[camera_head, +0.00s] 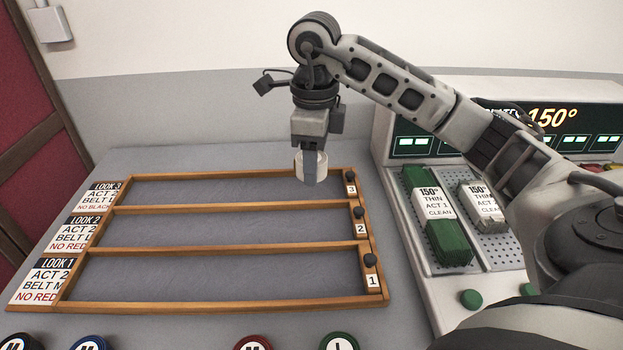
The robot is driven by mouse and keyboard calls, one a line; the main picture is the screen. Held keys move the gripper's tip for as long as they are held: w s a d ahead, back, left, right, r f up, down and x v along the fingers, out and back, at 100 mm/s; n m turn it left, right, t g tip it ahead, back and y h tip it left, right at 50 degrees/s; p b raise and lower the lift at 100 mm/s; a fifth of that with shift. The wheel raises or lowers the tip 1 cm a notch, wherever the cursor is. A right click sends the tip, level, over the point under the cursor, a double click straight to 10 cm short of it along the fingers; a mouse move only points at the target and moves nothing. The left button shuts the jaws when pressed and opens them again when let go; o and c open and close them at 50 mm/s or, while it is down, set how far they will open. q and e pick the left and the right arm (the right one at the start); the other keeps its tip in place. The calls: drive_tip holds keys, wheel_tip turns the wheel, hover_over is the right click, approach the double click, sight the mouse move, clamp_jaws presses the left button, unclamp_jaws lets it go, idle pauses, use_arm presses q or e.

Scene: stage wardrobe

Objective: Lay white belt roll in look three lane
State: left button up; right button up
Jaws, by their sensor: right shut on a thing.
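My right gripper (310,168) points down at the far right end of the look three lane. It is shut on the white belt roll (322,166), whose pale rim shows around the fingers. The roll is over or in the right end of the look three lane (215,188); I cannot tell if it touches the lane floor. The lane is the back one of a wooden-framed rack, with a "LOOK 3" card at its left and a "3" tag at its right. The rest of the lane is bare. My left gripper is not in view.
The look two (220,230) and look one (210,277) lanes lie in front, empty. Several round rolls (253,343) stand along the front edge, cut off by the picture. A console (440,285) with green and white blocks stands at the right.

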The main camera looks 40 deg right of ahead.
hover_over(312, 190)
wheel_tip(312, 190, down, 7)
drive_tip(key=shift+s+a+r+p, duration=0.1)
drive_tip(key=shift+s+p, duration=0.05)
drive_tip(key=shift+p, duration=0.2)
drive_tip(key=shift+f, duration=1.8)
drive_tip(key=o, duration=0.7)
drive_tip(key=shift+o, duration=0.2)
wheel_tip(312, 190, up, 12)
drive_tip(key=shift+r, duration=0.15)
